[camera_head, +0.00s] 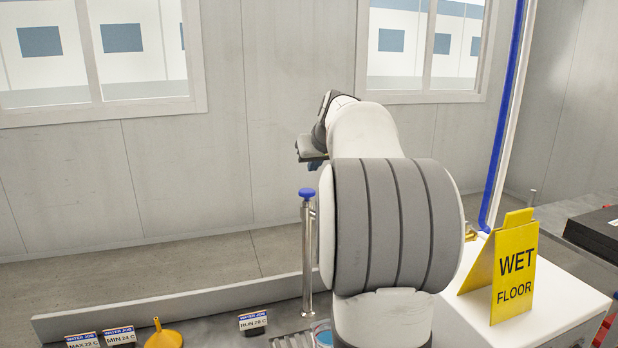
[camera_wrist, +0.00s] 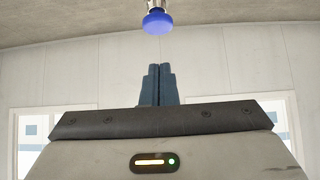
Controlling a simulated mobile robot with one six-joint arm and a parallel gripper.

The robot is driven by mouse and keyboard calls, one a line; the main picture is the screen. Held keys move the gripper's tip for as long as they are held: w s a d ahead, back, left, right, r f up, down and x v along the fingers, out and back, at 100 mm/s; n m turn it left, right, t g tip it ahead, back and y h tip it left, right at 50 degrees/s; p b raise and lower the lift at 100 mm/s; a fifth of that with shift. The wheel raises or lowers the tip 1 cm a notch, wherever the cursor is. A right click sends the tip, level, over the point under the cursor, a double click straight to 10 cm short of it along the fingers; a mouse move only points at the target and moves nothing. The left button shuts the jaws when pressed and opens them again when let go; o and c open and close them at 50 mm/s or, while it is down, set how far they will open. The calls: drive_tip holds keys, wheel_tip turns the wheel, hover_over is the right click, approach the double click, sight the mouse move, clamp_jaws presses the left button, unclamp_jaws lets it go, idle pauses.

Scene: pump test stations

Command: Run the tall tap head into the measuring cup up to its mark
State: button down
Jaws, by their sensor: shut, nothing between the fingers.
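The tall tap head (camera_head: 307,240) is an upright metal post with a blue knob on top, left of my arm in the head view. Its blue knob (camera_wrist: 158,22) and a bit of stem show at the top of the wrist view, which looks upside down. My gripper (camera_wrist: 159,70) is shut and empty, its blue fingers together and apart from the knob. In the head view my gripper (camera_head: 313,164) is above the knob, mostly hidden by my arm. A small light-blue and red patch (camera_head: 323,334) shows by the post's foot; I cannot tell if it is the measuring cup.
Cards reading MAX 22 C (camera_head: 82,341), MIN 24 C (camera_head: 119,337) and RUN 20 C (camera_head: 253,322) stand along the front, with a yellow funnel (camera_head: 164,336). A yellow wet-floor sign (camera_head: 514,272) stands on a white box (camera_head: 560,300) at right. A black case (camera_head: 597,232) lies beyond.

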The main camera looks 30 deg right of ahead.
drive_tip(key=shift+v, duration=1.85)
drive_tip(key=shift+d, duration=0.1)
